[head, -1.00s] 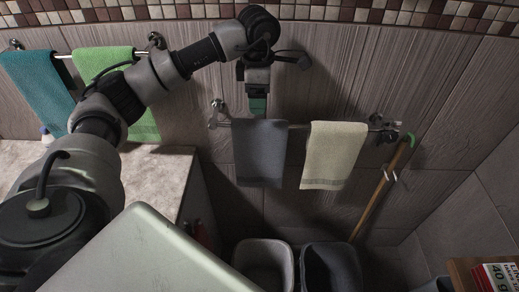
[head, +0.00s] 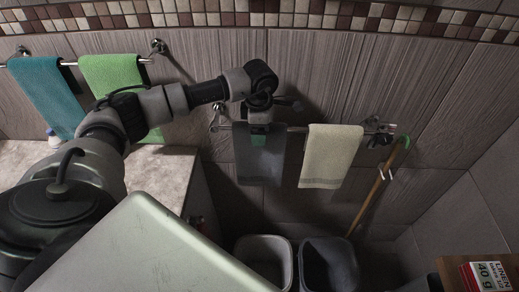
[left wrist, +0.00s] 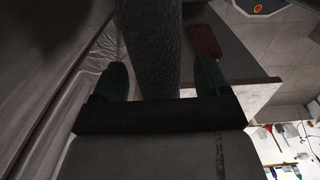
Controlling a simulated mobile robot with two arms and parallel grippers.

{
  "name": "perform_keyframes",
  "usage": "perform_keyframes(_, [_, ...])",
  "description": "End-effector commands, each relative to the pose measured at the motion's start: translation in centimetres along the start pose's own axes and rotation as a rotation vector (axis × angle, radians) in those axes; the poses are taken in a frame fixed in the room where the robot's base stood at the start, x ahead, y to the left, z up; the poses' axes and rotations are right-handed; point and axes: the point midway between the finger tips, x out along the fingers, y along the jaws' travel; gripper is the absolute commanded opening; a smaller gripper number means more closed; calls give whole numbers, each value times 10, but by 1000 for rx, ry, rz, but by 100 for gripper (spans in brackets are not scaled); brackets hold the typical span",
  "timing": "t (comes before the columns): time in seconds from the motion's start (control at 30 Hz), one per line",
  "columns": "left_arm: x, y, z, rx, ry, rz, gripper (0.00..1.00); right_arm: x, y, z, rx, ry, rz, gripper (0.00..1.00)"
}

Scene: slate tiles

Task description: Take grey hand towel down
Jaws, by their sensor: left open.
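The grey hand towel (head: 258,172) hangs over the lower wall rail, left of a cream towel (head: 332,157). My left gripper (head: 259,141) is in front of the towel's upper part, its wrist hiding the top and the rail there. In the left wrist view, the grey towel (left wrist: 150,45) runs between the two green fingertips of my left gripper (left wrist: 160,82). The jaws are open, with a gap visible on both sides of the cloth. My right gripper is in no view.
A teal towel (head: 45,95) and a green towel (head: 112,78) hang on another rail at left, above a stone counter (head: 155,178). Below stand a light bin (head: 240,250) and a dark bin (head: 328,268). A wooden stick (head: 372,199) leans right of the rail.

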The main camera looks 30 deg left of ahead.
Motion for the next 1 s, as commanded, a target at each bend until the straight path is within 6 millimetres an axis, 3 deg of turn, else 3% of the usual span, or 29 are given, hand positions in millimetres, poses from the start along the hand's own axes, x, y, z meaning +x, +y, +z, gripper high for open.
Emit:
perform_keyframes(0.07, [0, 0, 0, 0, 0, 0, 72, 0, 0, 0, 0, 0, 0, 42])
perform_keyframes(0.53, [-1, 0, 0, 0, -1, 1, 2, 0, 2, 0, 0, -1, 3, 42])
perform_keyframes(0.83, [-3, 0, 0, 0, -2, 1, 2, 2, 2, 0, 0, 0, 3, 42])
perform_keyframes(1.0, [-16, 1, 1, 0, -4, 2, 2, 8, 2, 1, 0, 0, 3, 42])
